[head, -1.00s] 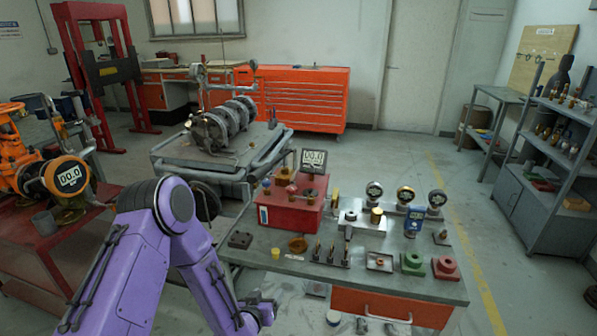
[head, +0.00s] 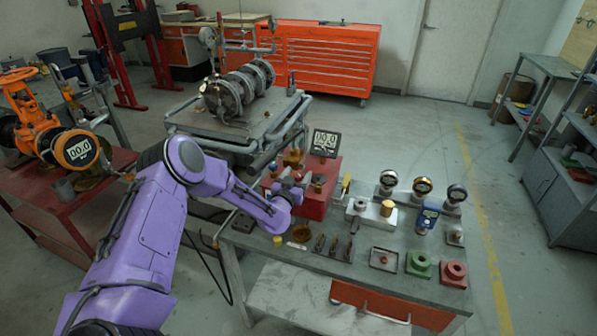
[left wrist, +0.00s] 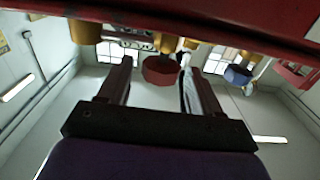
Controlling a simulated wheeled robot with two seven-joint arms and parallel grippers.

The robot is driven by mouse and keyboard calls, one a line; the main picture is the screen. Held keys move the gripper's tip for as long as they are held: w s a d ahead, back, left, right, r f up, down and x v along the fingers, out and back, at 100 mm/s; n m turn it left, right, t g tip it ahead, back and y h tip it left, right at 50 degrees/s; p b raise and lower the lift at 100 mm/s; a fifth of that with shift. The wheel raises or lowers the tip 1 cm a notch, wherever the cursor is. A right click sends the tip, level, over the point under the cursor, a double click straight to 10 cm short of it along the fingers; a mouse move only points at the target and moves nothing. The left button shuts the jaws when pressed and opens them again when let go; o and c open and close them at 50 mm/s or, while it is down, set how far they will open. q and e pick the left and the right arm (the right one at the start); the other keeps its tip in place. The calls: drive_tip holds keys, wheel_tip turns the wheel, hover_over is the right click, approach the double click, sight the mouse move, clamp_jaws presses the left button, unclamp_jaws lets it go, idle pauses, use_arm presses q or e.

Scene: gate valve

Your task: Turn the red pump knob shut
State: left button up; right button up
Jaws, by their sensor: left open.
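The pump is a red box (head: 316,207) at the back left of the grey bench in the head view, with a small display (head: 325,143) reading 00.0 behind it. My left gripper (head: 286,188) is at the left front of the box and hides part of it. In the left wrist view the red knob (left wrist: 160,71) shows between the two spread fingers of my left gripper (left wrist: 157,80); I cannot tell whether they touch it. A blue knob (left wrist: 238,74) sits to its right there. The red knob is not clear in the head view. My right gripper is not in view.
Gauges (head: 422,186), a green block (head: 419,264) and a red block (head: 454,274) stand on the bench (head: 320,270) to the right. Small brass-tipped parts stand in front of the pump. A cart with a flanged assembly (head: 236,90) is behind.

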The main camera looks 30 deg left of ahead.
use_arm(q)
drive_tip(key=shift+x, duration=0.85)
drive_tip(key=shift+s+r, duration=0.1)
drive_tip(key=shift+s, duration=0.2)
drive_tip(key=c, duration=1)
drive_tip(key=shift+o, duration=0.2)
